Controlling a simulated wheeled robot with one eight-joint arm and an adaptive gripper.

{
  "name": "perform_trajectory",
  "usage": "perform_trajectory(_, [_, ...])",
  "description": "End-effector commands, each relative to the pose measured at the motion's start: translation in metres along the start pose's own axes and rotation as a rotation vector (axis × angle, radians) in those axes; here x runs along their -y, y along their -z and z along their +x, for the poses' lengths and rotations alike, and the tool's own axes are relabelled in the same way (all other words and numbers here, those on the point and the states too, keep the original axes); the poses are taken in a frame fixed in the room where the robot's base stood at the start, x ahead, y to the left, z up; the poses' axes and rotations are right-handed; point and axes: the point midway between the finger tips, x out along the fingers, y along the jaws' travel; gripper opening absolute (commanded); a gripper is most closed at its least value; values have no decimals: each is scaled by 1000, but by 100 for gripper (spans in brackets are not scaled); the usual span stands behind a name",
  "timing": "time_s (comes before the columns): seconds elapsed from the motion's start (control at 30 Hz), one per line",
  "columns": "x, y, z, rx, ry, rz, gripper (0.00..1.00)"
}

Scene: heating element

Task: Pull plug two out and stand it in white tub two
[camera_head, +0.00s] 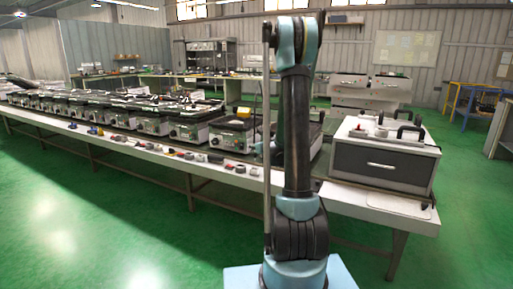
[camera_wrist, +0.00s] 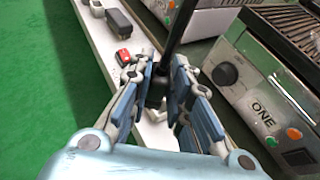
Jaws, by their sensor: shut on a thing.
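In the wrist view my gripper (camera_wrist: 165,75) is shut on a black piece, which I take to be the plug (camera_wrist: 156,92). A thick black rod or cable (camera_wrist: 178,32) runs up from it between the fingers. The fingers hide much of the plug, and I cannot read a number on it or tell whether it is still seated. The appliance (camera_wrist: 265,108) to the right of the gripper is labelled ONE. In the head view my arm hides the gripper. I cannot make out a white tub two in either view.
A red switch-like piece (camera_wrist: 123,57) and a black box (camera_wrist: 122,22) lie on the white bench edge (camera_wrist: 98,38). In the head view a row of appliances (camera_head: 190,128) lines the long bench. A large grey box (camera_head: 383,160) stands at its right end. Green floor is open in front.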

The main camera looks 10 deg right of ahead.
Motion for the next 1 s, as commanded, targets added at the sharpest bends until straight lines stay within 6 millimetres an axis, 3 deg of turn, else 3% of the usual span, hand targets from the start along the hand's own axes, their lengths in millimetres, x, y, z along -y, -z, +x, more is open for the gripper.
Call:
perform_trajectory(0.3, [8, 1, -2, 0, 7, 3, 0])
perform_trajectory(0.47, [12, 3, 8, 0, -32, -12, 0])
perform_trajectory(0.73, [25, 3, 44, 2, -306, -125, 0])
perform_trajectory(1.0, [34, -6, 50, 1, -538, -223, 0])
